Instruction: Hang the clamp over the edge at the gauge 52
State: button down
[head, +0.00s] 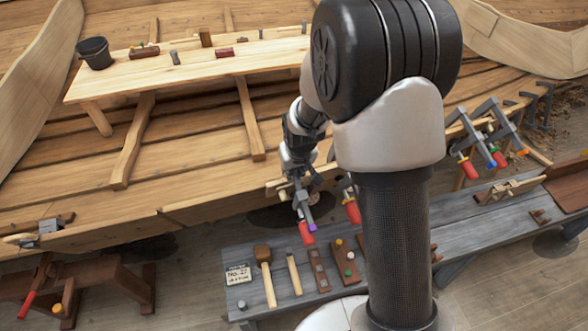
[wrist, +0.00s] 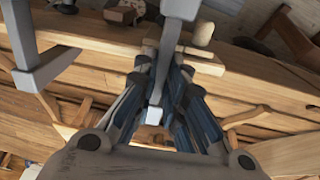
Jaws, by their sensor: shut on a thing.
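My gripper (head: 297,172) is at the hull's upper plank edge, left of my arm's column. It is shut on a grey clamp (head: 301,203) with a red handle and a purple tip, hanging down on the near side. In the wrist view the grey bar of this clamp (wrist: 157,92) lies between the dark blue fingers (wrist: 160,112). A pale wooden block (wrist: 203,33) sits on the plank edge beyond the fingers. A small wooden piece (head: 277,186) shows at the edge beside the gripper. I cannot read a 52 on either, nor tell whether the clamp touches the edge.
A second red-handled clamp (head: 352,210) is partly hidden by my arm. Several clamps (head: 484,135) hang at the right. The grey bench (head: 460,222) below holds mallets, blocks and a small sign (head: 238,275). Another grey clamp (wrist: 38,72) fills the wrist view's left.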

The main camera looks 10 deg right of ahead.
jog(key=shift+w+f, duration=0.1)
jog(key=shift+f, duration=0.15)
jog(key=shift+b, duration=0.3)
jog(key=c, duration=1.6)
grip_release()
jog(key=shift+o, duration=0.2)
jog(key=shift+s, duration=0.25)
jog(key=shift+r, duration=0.5)
jog(key=v, duration=1.1)
jog(key=shift+s, duration=0.15)
